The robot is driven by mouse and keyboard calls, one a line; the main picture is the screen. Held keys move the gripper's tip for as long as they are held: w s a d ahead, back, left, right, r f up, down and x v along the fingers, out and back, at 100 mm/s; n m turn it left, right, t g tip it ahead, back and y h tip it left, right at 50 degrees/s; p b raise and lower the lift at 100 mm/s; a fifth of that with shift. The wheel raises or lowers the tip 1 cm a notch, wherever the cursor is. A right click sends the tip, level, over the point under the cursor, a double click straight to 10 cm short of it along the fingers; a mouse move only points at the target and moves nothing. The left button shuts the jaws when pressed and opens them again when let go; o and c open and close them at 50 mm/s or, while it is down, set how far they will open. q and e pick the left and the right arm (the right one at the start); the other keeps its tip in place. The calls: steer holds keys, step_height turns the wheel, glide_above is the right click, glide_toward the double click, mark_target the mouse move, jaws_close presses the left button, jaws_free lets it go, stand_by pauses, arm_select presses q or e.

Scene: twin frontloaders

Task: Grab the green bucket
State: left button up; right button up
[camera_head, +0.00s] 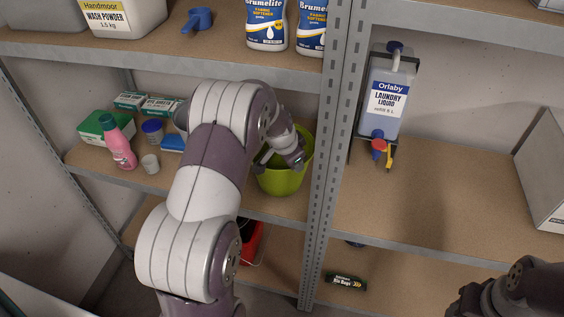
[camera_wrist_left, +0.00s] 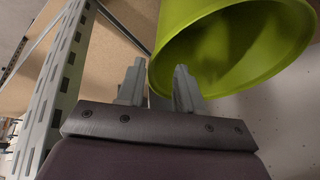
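The green bucket (camera_head: 283,182) stands on the middle shelf of the left bay, beside the metal upright. My left arm hides part of its left side. My left gripper (camera_head: 290,158) is at the bucket's rim and covers part of its opening. In the left wrist view, the bucket (camera_wrist_left: 220,40) fills the upper right with its opening showing. The fingers of the left gripper (camera_wrist_left: 158,88) are apart, with the near left edge of the rim between them in the picture; contact cannot be told. My right gripper (camera_head: 475,302) is partly seen at the bottom right, its fingers unclear.
The perforated upright (camera_head: 333,130) stands close to the bucket's right. A pink bottle (camera_head: 119,145), a green box (camera_head: 100,127) and small cups are at the left of the shelf. A laundry liquid container (camera_head: 388,95) stands in the right bay. The board above limits height.

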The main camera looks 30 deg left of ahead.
mark_target(278, 180)
arm_select(q)
steer(key=shift+w+f, duration=0.35)
steer(key=shift+f, duration=0.2)
steer(key=shift+w+f+p, duration=0.15)
steer(key=shift+f+p, duration=0.15)
steer(key=x, duration=0.1)
steer(key=p+x, duration=0.1)
steer(key=x, duration=0.2)
steer(key=shift+d+r, duration=0.1)
steer(key=shift+d, duration=0.2)
steer(key=shift+w+f, duration=0.25)
steer(key=shift+f, duration=0.05)
steer(key=shift+s+r, duration=0.15)
steer(key=shift+s, duration=0.05)
jaws_close()
